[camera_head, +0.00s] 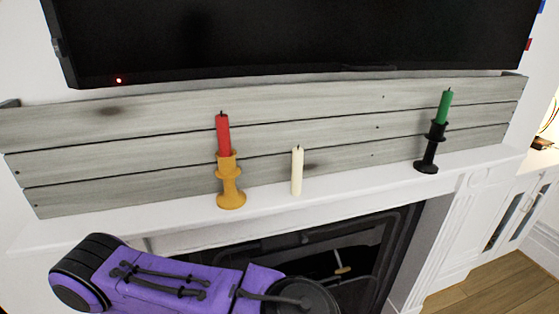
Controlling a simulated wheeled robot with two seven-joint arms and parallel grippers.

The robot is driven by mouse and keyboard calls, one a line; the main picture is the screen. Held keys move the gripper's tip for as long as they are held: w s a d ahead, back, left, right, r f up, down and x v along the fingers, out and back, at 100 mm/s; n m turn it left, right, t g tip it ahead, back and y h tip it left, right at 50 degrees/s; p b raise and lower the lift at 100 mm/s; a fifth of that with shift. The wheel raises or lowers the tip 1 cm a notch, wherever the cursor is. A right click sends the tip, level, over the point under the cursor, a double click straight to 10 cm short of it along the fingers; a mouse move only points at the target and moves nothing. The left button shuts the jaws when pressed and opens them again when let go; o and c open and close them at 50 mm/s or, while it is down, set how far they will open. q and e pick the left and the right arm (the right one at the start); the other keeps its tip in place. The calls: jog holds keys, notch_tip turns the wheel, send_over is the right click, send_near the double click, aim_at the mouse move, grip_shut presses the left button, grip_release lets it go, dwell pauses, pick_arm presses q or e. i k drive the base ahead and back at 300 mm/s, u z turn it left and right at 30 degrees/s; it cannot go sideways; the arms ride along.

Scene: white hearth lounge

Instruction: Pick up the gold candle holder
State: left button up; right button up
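The gold candle holder (231,187) stands upright on the white mantel, left of the middle in the head view. A red candle (222,135) stands in its top. A purple arm link of mine crosses the lower left of the view, below and in front of the mantel. Neither of my grippers shows in this view. Nothing touches the gold holder except the candle and the mantel.
A cream candle (297,172) stands right of the gold holder. A black holder (428,158) with a green candle (445,106) stands farther right. Grey planks (130,140) back the white mantel (350,193); a dark television (300,35) hangs above. The fireplace opening (340,255) lies below.

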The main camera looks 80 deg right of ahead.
aim_at(232, 198)
jog(key=z, duration=2.1)
